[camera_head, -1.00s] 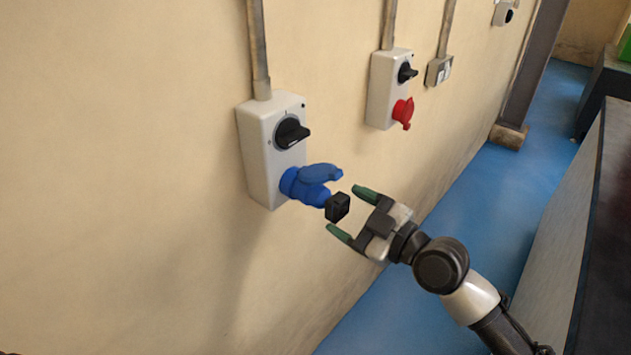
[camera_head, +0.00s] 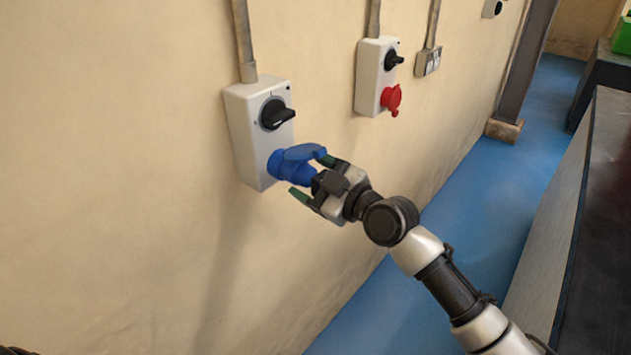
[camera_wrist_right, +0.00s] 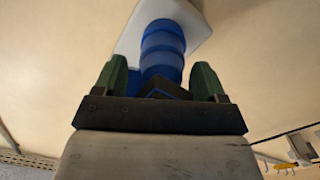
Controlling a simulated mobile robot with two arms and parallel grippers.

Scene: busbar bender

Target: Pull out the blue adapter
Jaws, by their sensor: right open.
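The blue adapter (camera_head: 297,164) sticks out from the lower front of a white wall box (camera_head: 262,135) with a black rotary switch. Its blue lid stands out above it. In the right wrist view the blue adapter (camera_wrist_right: 161,52) lies between the two green fingertips, with a dark end near the palm. My right gripper (camera_head: 312,178) is open, its fingers on either side of the adapter's outer end. I cannot tell whether they touch it. The adapter's outer end is partly hidden by the gripper in the head view. My left gripper is not in view.
A second white box (camera_head: 374,72) with a red socket (camera_head: 391,98) hangs farther along the wall, and a small grey socket box (camera_head: 428,61) beyond it. A dark-topped bench (camera_head: 590,240) stands at right. Blue floor (camera_head: 455,215) lies clear between wall and bench.

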